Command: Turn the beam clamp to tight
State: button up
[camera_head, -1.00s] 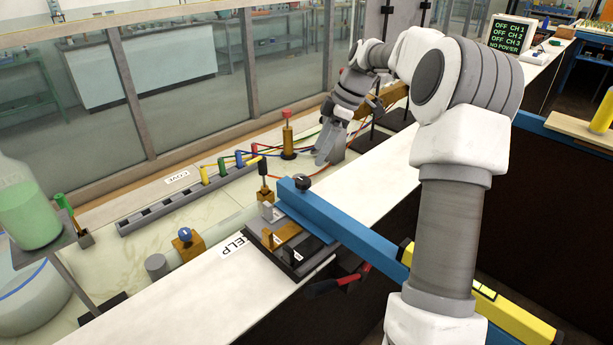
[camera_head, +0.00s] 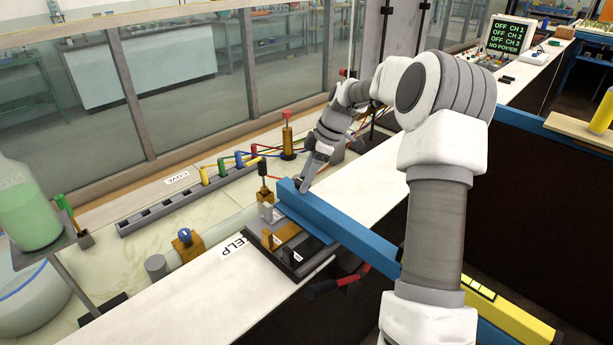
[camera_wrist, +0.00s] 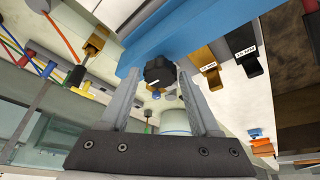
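The beam clamp is a black lobed knob (camera_wrist: 159,69) at the end of the blue beam (camera_head: 340,225). In the wrist view it sits between the tips of my two fingers, with a gap seen on each side. My gripper (camera_wrist: 159,75) is open, one finger left and one right of the knob. In the head view my gripper (camera_head: 303,186) points down at the beam's far end and hides most of the knob. I cannot tell how far the knob is turned.
Beside the beam's end stand a black-topped brass post (camera_head: 264,182) and a base with grey and brass levers (camera_head: 285,235). Coloured plugs with wires (camera_head: 239,160) and a red-topped brass post (camera_head: 287,135) lie further back. A green bottle (camera_head: 25,205) stands left.

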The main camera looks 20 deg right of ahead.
grip_shut()
